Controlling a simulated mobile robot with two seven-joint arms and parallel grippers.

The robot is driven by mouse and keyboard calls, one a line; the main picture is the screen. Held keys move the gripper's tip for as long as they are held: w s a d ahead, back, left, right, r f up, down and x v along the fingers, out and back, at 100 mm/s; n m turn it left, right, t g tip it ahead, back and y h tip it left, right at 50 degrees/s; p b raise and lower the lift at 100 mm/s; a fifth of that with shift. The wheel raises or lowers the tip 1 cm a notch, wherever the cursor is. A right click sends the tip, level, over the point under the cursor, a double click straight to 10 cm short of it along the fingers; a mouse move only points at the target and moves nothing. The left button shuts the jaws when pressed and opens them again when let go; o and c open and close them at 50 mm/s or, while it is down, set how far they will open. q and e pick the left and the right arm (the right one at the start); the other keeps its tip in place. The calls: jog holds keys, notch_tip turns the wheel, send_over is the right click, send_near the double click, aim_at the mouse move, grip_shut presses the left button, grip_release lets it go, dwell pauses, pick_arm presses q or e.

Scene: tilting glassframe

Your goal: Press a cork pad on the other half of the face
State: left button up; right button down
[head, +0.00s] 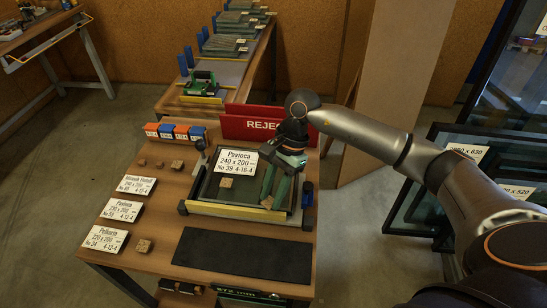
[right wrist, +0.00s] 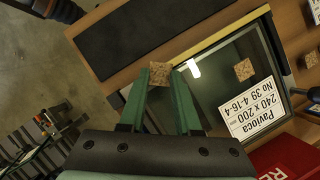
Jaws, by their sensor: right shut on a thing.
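The glass unit (head: 205,187) lies in a frame on the bench, a white label reading Pavloca 240 x 200 on its far part. One cork pad (head: 226,182) sits on the left half of its face; this pad also shows in the right wrist view (right wrist: 244,69). My right gripper (head: 272,203) is over the right half of the face, pointing down. It is shut on a second cork pad (right wrist: 160,73), held between the fingertips. I cannot tell whether this pad touches the glass. My left gripper is not in view.
Loose cork pads (head: 144,245) and white labels (head: 101,239) lie along the bench's left side. A dark mat (head: 243,256) is in front of the frame. A red reject bin (head: 250,128) stands behind it. Orange and blue boxes (head: 167,131) are at the back left.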

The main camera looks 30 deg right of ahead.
jog(key=w+d+r+m+t+b, duration=0.1)
jog(key=w+d+r+m+t, duration=0.2)
jog(key=m, duration=0.7)
notch_tip(320, 180, up, 3)
jog(key=shift+w+f+m+t+h, duration=0.1)
jog(key=shift+w+m+t+h, duration=0.3)
jog(key=shift+w, duration=0.6)
